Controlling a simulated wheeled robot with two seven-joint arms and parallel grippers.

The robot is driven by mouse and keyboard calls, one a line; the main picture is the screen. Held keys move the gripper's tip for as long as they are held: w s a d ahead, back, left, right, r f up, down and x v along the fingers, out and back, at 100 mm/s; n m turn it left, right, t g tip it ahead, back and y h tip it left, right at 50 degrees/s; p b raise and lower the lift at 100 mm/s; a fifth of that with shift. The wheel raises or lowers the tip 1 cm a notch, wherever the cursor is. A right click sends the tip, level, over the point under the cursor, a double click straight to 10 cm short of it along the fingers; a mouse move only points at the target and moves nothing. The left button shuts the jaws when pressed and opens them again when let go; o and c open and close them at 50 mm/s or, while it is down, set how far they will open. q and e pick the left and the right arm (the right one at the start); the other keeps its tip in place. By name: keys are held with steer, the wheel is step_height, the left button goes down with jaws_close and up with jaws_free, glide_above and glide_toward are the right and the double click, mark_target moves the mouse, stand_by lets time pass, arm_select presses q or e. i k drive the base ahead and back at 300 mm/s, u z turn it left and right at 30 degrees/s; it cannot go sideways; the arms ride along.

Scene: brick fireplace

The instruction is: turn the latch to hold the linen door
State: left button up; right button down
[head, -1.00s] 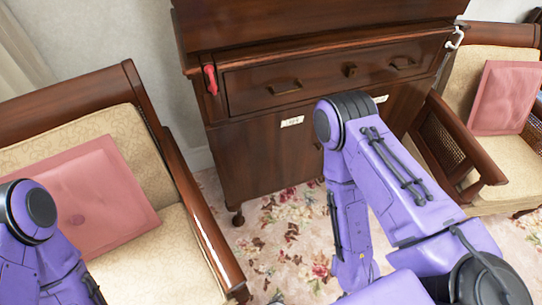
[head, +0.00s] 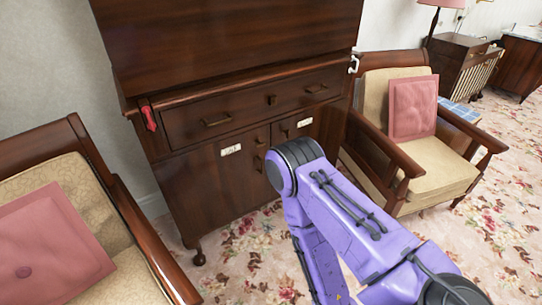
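A dark wooden cabinet (head: 230,60) stands ahead, with a wide drawer (head: 235,112) above two lower doors. A red latch (head: 149,118) hangs at the left end of the drawer row, tilted slightly. A white latch (head: 353,63) is at the right edge of the cabinet. The left door (head: 205,185) and the right door (head: 318,128) look closed and bear small white labels (head: 231,150) (head: 304,122) whose writing I cannot read. My purple right arm covers part of the doors' lower area. Neither gripper shows in the head view.
An armchair with a pink cushion (head: 48,245) stands close at the left. Another armchair with a pink cushion (head: 412,108) stands to the right of the cabinet. Floral carpet (head: 240,250) is open before the cabinet. A lamp and further furniture stand at the far right.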

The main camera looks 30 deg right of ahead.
mark_target(256, 141)
steer(key=z, duration=0.65)
steer(key=i, duration=0.35)
steer(key=z, duration=0.35)
steer(key=k, duration=0.95)
steer(key=z, duration=0.7)
steer(key=i, duration=1.4)
steer(key=u, duration=0.55)
